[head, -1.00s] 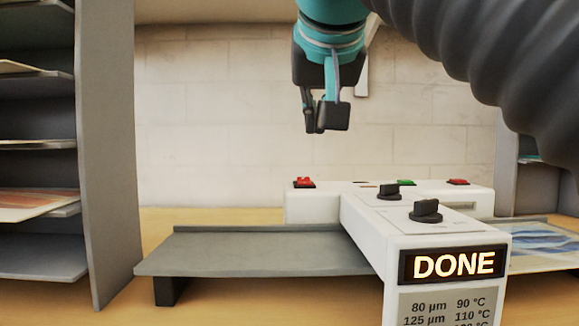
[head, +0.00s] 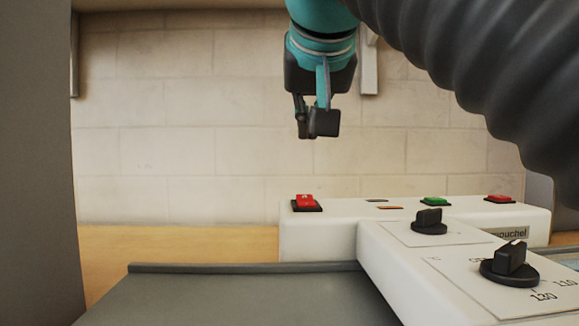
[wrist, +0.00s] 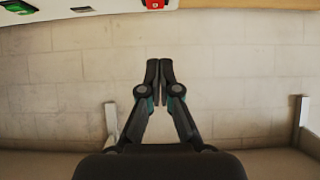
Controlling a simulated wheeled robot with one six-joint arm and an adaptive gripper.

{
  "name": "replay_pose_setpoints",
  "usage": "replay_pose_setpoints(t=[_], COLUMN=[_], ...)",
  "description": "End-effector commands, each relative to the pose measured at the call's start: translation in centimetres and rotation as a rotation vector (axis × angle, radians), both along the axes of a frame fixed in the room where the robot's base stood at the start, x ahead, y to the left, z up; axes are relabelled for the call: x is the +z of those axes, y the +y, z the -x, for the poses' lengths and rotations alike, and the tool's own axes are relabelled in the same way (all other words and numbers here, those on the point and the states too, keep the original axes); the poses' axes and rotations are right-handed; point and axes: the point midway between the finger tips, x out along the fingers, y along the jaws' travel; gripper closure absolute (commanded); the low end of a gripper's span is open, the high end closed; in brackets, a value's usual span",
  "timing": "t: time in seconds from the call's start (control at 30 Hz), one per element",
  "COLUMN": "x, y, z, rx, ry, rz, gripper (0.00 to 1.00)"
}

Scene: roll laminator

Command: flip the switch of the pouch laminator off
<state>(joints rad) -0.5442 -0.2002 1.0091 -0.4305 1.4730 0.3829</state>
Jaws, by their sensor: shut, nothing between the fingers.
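The white pouch laminator (head: 330,240) stands on the wooden table. A red rocker switch (head: 306,202) in a black frame sits at the left end of its rear top; it also shows at the top edge of the wrist view (wrist: 155,4). A green button (head: 435,201) and another red button (head: 499,199) sit further right on the same part. Two black knobs are nearer, one behind (head: 429,221) and one in front (head: 510,264). My gripper (head: 315,136) is shut and empty, in the air above the red rocker switch and apart from it. Its fingertips meet in the wrist view (wrist: 159,62).
A grey tray (head: 240,295) extends left from the laminator. A grey upright panel (head: 35,170) stands at the left. A pale block wall (head: 170,150) is behind. The air around my gripper is free.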

Motion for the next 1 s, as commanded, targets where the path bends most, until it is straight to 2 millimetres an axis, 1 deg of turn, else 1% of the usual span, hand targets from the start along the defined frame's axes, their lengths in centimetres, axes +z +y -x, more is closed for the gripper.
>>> replay_pose_setpoints(t=[0.17, 0.6, 0.7, 0.8, 1.0], x=[-1.5, -6.2, -7.8, -8.8, -9.6], y=[-0.1, -0.1, 0.0, 0.0, 0.0], z=[-1.7, -8.2, -8.1, -8.3, -8.5], rx=[-0.004, -0.003, -0.001, -0.001, -0.001], ry=[0.004, 0.003, 0.002, 0.001, 0.0], rz=[0.003, 0.001, 0.001, 0.0, 0.0], gripper=[1.0, 1.0, 1.0, 1.0, 1.0])
